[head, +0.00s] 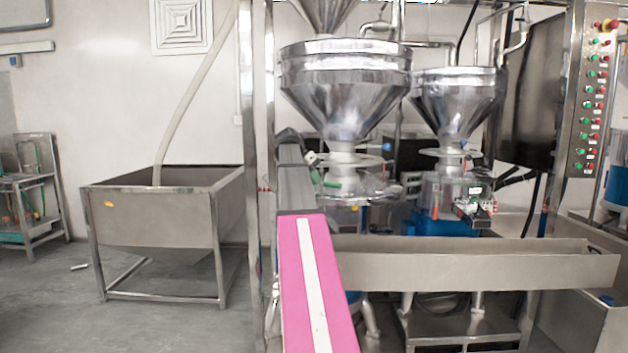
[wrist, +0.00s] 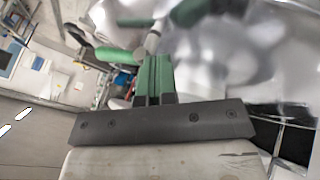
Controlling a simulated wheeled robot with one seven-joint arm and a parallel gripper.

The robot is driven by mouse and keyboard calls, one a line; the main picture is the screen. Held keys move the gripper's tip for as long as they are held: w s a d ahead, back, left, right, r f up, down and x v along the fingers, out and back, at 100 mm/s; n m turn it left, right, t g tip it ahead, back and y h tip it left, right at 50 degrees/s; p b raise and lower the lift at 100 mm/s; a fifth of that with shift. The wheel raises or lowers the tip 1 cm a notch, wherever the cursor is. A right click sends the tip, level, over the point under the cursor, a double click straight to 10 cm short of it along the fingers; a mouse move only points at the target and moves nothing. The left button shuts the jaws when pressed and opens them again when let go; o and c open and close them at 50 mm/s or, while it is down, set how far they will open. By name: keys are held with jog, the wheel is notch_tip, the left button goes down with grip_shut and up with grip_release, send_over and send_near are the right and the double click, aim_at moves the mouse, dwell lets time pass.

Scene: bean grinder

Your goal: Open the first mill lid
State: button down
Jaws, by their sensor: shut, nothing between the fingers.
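The first mill (head: 372,187) stands left of the second in the head view, its shiny metal body below a large steel hopper (head: 346,85). A green handle (head: 331,183) shows at its left side. I cannot tell whether its lid is open or shut. My gripper (wrist: 155,62) is shut and empty in the wrist view, close to green parts and a pale rod; I cannot tell whether it touches them. Blurred shiny metal (wrist: 225,60) fills the right of that view. In the head view my pink arm reaches towards the mill's left side, and my fingers are not clear.
The second mill (head: 453,190) stands to the right under its own hopper (head: 456,97). A long steel trough (head: 480,268) runs in front of both mills. A steel post (head: 247,150) and a large bin (head: 150,220) stand left. The floor at far left is mostly clear.

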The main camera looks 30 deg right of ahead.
aim_at(347, 195)
jog(key=s+d+n, duration=0.1)
jog(key=s, duration=0.2)
jog(key=s+d+n+t, duration=0.1)
jog(key=s, duration=0.2)
jog(key=s+d+n+t, duration=0.1)
jog(key=s, duration=0.3)
jog(key=shift+d+f+n+h, duration=0.1)
jog(key=shift+d+n+h, duration=0.2)
jog(key=s+d+n+t, duration=0.1)
jog(key=s+d+n, duration=0.1)
jog(key=s+d, duration=1)
jog(key=s+d+n+t, duration=0.2)
jog(key=s+d+n, duration=0.1)
jog(key=s+d, duration=0.9)
jog(key=d, duration=0.5)
jog(key=shift+s+n, duration=0.3)
jog(key=shift+s, duration=0.05)
